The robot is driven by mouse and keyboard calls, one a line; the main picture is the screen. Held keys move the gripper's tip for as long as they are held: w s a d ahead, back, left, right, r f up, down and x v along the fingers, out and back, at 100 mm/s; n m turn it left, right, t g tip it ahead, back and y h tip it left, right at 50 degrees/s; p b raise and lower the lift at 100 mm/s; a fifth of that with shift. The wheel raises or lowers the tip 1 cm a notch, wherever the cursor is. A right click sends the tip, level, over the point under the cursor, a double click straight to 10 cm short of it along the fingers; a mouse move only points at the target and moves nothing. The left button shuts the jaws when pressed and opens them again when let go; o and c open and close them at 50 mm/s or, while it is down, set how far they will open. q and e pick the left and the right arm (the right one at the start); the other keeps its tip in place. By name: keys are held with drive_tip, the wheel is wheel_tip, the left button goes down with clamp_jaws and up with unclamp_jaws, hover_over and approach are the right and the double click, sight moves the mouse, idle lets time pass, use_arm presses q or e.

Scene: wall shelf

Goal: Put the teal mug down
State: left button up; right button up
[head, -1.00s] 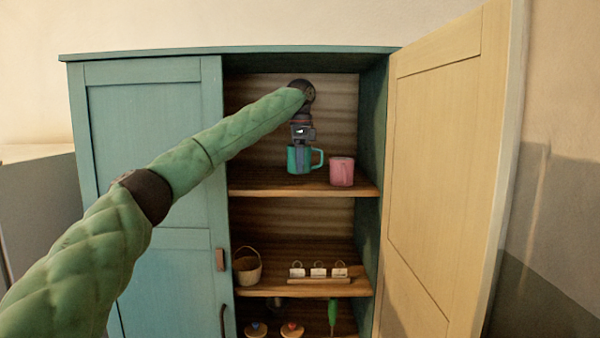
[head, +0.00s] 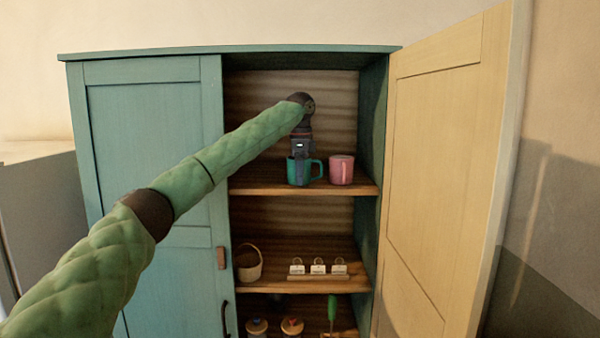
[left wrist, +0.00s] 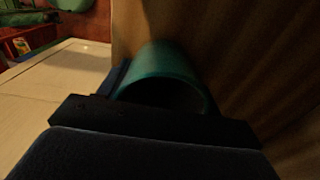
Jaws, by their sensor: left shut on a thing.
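The teal mug (head: 312,171) is upright at the top open shelf (head: 260,187) of the cabinet, left of a pink mug (head: 342,170). Its handle points right, toward the pink mug, with a small gap between them. My left gripper (head: 299,172) reaches down from above and is shut on the teal mug. The mug's base looks level with the shelf board; I cannot tell for sure whether it touches. In the left wrist view the mug (left wrist: 165,75) shows its rim and dark inside between the jaws. My right gripper is not in view.
The cabinet's right door (head: 445,150) stands open; the left door (head: 150,160) is closed. The shelf below holds a basket (head: 249,264) and several white tags on a wooden strip (head: 318,277). Two lidded jars (head: 291,326) and a green-handled item (head: 332,308) are lower down.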

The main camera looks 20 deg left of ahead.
use_arm(q)
drive_tip(key=o, duration=1.1)
drive_tip(key=shift+r, duration=0.2)
wheel_tip(320, 180, up, 5)
drive_tip(key=shift+r+b, duration=0.1)
drive_tip(key=shift+b, duration=0.85)
drive_tip(key=shift+r, duration=1.1)
drive_tip(key=shift+d+f, duration=0.1)
